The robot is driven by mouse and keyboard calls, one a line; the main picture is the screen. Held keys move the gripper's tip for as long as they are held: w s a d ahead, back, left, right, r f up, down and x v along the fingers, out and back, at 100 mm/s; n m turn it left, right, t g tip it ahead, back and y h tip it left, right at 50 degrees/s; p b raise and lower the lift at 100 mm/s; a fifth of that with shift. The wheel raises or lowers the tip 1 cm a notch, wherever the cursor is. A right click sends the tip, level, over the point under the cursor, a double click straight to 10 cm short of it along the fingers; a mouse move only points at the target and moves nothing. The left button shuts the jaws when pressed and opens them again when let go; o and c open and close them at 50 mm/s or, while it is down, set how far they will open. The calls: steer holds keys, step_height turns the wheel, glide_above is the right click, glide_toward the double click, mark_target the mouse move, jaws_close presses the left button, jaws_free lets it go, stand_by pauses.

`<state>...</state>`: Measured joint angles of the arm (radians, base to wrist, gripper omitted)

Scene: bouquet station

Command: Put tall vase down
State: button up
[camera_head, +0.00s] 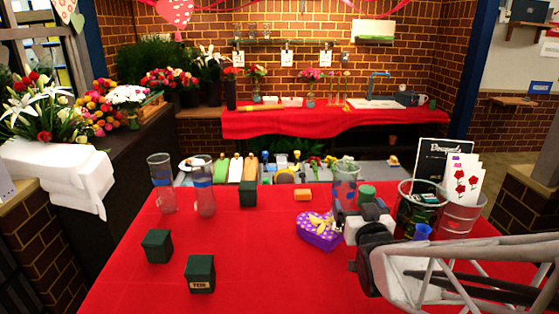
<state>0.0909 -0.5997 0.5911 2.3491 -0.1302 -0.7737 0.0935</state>
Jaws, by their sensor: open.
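A tall clear glass vase (346,178) with a bluish band stands upright on the red table, right of centre. My gripper (352,214) comes in from the right and is open at the vase's lower part. The gripper hides the vase's base, so I cannot tell whether the fingers touch the glass. Two similar clear vases with blue bands, one at the far left (161,180) and one beside it (203,182), stand upright on the left of the table.
A purple heart-shaped box (319,232) lies close left of my gripper. A small orange block (302,195) and several dark green boxes (200,273) are on the table (262,270). Buckets (460,214) stand at the right. The front middle is clear.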

stand_by(0.5)
steer(key=s+a+g, duration=0.2)
steer(key=s+g, duration=1.3)
steer(key=s, duration=0.6)
steer(key=shift+s+a+f, duration=0.15)
steer(key=shift+s+a, duration=0.2)
steer(key=shift+s, duration=0.05)
steer(key=shift+o, duration=0.4)
